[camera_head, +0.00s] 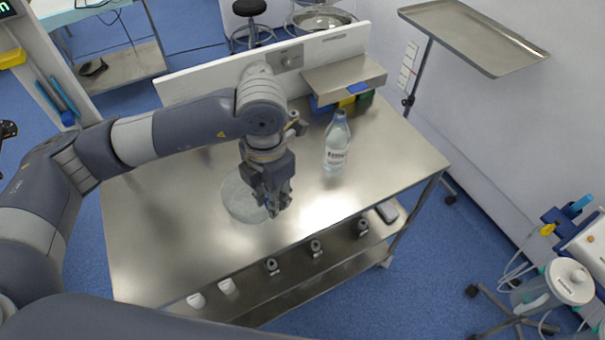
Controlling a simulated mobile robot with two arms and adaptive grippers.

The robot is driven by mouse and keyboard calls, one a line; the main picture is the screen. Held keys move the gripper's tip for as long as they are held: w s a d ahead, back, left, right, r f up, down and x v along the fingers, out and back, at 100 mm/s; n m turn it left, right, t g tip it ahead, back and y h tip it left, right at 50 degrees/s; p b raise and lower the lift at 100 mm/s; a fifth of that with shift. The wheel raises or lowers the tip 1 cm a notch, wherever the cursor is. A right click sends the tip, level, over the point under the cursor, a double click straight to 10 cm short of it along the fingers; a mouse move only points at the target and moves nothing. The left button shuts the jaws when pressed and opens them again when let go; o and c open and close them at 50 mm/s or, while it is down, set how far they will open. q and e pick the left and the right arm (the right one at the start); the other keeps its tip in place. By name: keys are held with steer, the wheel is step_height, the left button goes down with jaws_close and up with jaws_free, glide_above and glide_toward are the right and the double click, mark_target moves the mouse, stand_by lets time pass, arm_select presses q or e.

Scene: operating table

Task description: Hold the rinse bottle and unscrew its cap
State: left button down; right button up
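The rinse bottle (336,152), clear with a printed label, stands upright on the steel table (160,235), right of the middle. Its blue cap (340,115) is on top. My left gripper (277,208) points down over a pale round disc on the table, to the left of and nearer than the bottle, and apart from it. Its fingers are small and dark here, so I cannot tell whether they are open or shut. My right gripper is not in view.
The pale round disc (238,205) lies under my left gripper. Behind the bottle, a steel shelf (343,78) stands over small coloured bins (348,102) against a white back panel (205,83). A raised tray (470,35) is at upper right. The table right of the bottle is clear.

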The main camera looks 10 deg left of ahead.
arm_select(q)
steer(key=d+f+n, duration=0.1)
steer(key=n, duration=0.3)
steer(key=s+d+n, duration=0.1)
steer(key=n, duration=0.3)
steer(key=s+d+f+n, duration=0.1)
steer(key=n, duration=0.3)
steer(key=shift+s+f+b, duration=0.15)
steer(key=shift+f+b, duration=0.15)
steer(key=shift+f, duration=0.05)
steer(key=n, duration=0.2)
steer(key=d+n, duration=0.1)
steer(key=s+f+n, duration=0.1)
steer(key=n, duration=0.1)
steer(key=shift+d+n, duration=0.15)
steer(key=shift+n, duration=0.15)
steer(key=s+d+n, duration=0.1)
steer(key=n, duration=0.5)
steer(key=p, duration=0.3)
glide_above(297, 187)
step_height(297, 187, down, 2)
steer(key=shift+d+f, duration=0.1)
step_height(297, 187, down, 3)
steer(key=shift+f+p, duration=0.1)
steer(key=shift+p, duration=0.3)
steer(key=shift+f, duration=0.15)
